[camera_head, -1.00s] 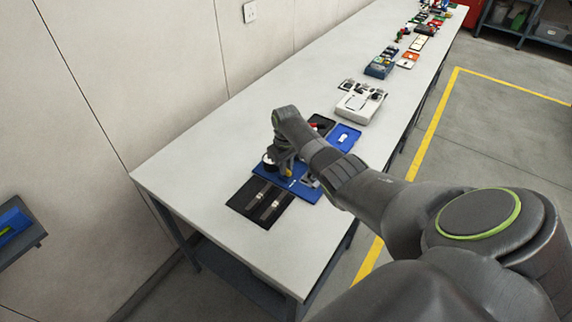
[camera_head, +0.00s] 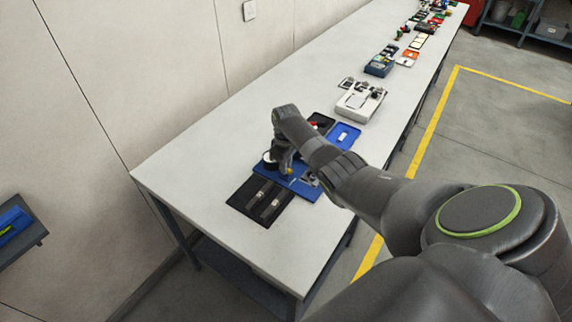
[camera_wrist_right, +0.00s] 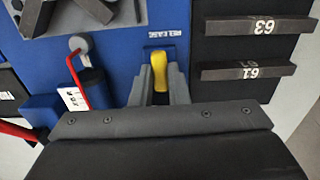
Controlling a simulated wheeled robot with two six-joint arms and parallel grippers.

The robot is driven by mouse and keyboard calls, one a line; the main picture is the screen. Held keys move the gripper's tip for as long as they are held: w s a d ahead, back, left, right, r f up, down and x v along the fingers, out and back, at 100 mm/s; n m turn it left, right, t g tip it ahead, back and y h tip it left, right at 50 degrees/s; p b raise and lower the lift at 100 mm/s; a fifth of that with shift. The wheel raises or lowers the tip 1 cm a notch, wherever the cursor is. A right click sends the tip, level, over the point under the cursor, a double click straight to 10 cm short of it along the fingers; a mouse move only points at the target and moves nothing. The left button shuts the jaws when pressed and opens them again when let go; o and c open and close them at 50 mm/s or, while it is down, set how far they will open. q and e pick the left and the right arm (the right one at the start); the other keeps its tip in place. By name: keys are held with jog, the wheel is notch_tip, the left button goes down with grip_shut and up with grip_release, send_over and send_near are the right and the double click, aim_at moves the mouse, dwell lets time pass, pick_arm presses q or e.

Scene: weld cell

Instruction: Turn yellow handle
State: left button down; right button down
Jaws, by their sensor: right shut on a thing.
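The yellow handle (camera_wrist_right: 158,70) stands on a blue board (camera_wrist_right: 120,50) below a white label reading RELEASE in the right wrist view. My right gripper (camera_wrist_right: 159,85) is over the board, its grey fingers on both sides of the handle and shut on it. In the head view a small yellow spot of the handle (camera_head: 289,171) shows at the right gripper (camera_head: 284,168), beside the blue board (camera_head: 303,189). The arm hides part of the board. My left gripper is not in view.
A black plate (camera_head: 240,196) with bars marked 63 and 61 (camera_wrist_right: 250,70) lies beside the board. A red-handled part (camera_wrist_right: 75,75) is close left of the gripper in the wrist view. A blue tray (camera_head: 345,136) and a white box (camera_head: 358,107) stand farther along the table.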

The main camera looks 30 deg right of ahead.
jog(key=shift+w+r, duration=0.1)
jog(key=c, duration=1.4)
grip_release()
notch_tip(320, 180, up, 17)
jog(key=b, duration=0.2)
jog(key=shift+r, duration=0.15)
